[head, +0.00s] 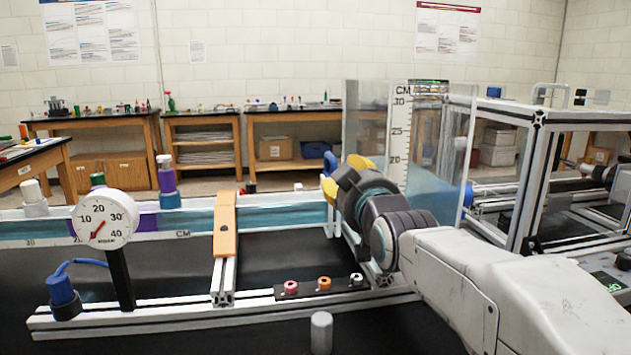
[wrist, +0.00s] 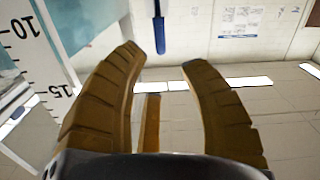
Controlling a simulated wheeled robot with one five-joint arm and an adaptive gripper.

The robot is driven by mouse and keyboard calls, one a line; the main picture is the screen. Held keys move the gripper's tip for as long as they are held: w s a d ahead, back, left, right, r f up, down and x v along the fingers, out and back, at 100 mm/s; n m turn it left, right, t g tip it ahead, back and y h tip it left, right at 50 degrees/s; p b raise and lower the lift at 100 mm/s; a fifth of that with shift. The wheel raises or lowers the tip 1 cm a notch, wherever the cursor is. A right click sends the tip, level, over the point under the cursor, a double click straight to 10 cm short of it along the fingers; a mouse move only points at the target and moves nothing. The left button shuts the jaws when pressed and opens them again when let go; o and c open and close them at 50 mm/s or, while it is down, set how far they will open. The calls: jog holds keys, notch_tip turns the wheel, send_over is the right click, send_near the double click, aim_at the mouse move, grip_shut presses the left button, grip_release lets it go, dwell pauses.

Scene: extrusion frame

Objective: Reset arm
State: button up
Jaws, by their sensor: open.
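My gripper (head: 345,175) has yellow fingers and shows right of the middle in the head view, above the extrusion frame. My white arm reaches it from the lower right. In the wrist view my gripper (wrist: 160,58) has its two ribbed fingers spread wide apart. I see nothing held between them. The fingers point away from the head camera, beside the clear tank. Part of the gripper is hidden behind its own dark wrist body in the head view.
A clear tank (head: 375,110) with a centimetre scale stands close to my gripper. The extrusion frame (head: 150,318) carries a round dial gauge (head: 105,218), an orange block (head: 224,225) and small coloured rings (head: 324,283). A blue handle-like bar (wrist: 159,30) shows ahead in the wrist view.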

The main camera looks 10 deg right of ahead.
jog(key=s+f+m+g+p, duration=0.1)
jog(key=s+f+g+p, duration=0.2)
jog(key=s+g+p, duration=0.4)
jog(key=s+f+m+g+p, duration=0.1)
jog(key=s+f+g+p, duration=0.3)
jog(key=s+p, duration=1.1)
jog(key=s+g, duration=0.3)
jog(key=s, duration=0.7)
